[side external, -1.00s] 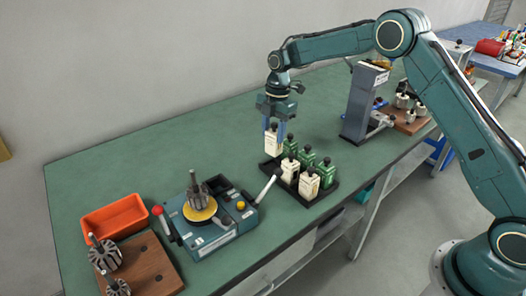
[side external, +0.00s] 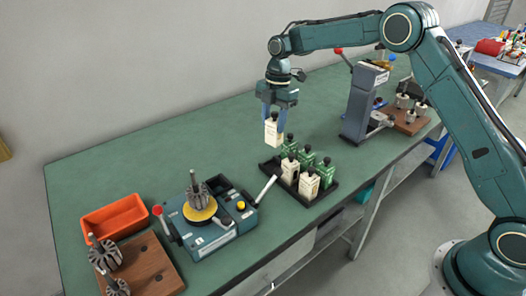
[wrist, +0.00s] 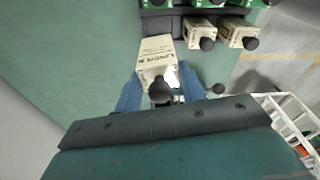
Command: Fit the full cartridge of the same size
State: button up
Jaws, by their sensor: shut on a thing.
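My gripper (side external: 274,125) is shut on a cream cartridge (side external: 272,132) with a black cap and holds it upright in the air, above and behind the black tray. In the wrist view the held cream cartridge (wrist: 157,58) sits between the two blue fingers, its printed label partly readable. The black tray (side external: 312,200) holds cream cartridges (side external: 308,182) and green cartridges (side external: 326,175), with an empty place at its back left corner. The teal winding machine (side external: 210,236) stands left of the tray, with a grey slotted armature (side external: 198,195) upright on its yellow disc.
An orange bin (side external: 115,218) and a wooden board (side external: 150,268) with armatures lie at the left. A grey post-like device (side external: 362,105) and another wooden board (side external: 405,125) stand at the right. The green bench top behind the tray is clear.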

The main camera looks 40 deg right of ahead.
jog(key=a+r+m, duration=0.1)
jog(key=a, duration=1.9)
jog(key=shift+s+a+r+m, duration=0.25)
jog(key=shift+m, duration=0.15)
jog(key=shift+f, duration=0.1)
jog(key=shift+f, duration=2.1)
jog(key=shift+f, duration=2.4)
jog(key=o, duration=1.2)
